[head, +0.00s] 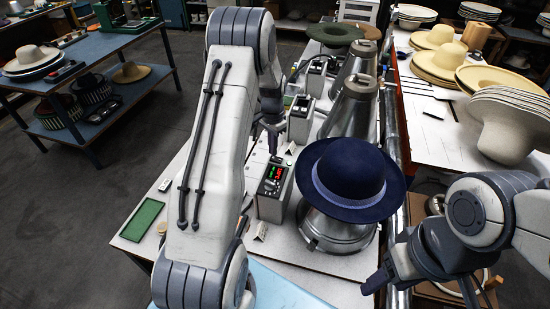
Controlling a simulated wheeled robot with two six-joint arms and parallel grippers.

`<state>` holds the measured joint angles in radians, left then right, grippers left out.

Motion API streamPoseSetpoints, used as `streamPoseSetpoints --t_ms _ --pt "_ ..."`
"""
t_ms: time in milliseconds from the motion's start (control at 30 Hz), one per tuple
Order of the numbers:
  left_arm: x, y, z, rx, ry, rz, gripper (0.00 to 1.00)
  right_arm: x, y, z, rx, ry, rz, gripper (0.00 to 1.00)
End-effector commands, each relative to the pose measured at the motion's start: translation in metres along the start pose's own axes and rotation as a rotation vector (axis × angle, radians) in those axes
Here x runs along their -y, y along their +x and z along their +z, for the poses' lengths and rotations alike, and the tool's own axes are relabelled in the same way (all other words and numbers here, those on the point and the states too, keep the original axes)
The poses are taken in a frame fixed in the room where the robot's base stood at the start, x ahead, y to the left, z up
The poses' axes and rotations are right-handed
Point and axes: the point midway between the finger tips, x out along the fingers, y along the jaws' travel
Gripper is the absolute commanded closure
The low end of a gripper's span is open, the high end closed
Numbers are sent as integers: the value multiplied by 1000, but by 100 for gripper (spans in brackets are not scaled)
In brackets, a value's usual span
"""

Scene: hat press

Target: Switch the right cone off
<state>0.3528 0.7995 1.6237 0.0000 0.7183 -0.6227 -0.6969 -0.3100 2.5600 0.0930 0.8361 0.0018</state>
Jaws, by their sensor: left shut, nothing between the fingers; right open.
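A navy hat (348,178) sits on the nearest metal cone (338,234); the hat hides most of that cone. A control box (273,190) with lit red and green displays stands just left of it. Two bare grey cones, a middle one (350,108) and a far one (358,62), stand behind, each with a control box on its left: the middle box (301,119) and the far box (316,76). My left gripper (270,138) is shut and empty, partly hidden by my arm, left of the middle box. My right gripper (424,289) is open and empty, low at right.
A green pad (143,220) lies on the white bench's left. A green hat (333,34) is at the bench's far end. Ribbed pipes run along the bench's right side. A white table (420,112) with several pale hats stands beyond them. A blue table (95,50) is far left.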

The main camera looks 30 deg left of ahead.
Motion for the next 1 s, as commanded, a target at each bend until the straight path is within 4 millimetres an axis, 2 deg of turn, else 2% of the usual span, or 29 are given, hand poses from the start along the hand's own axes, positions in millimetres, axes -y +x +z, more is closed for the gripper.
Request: streamPoseSetpoints --t_ms 1000 --pt "0 9 0 0 0 0 100 0 6 0 0 0 0 38"
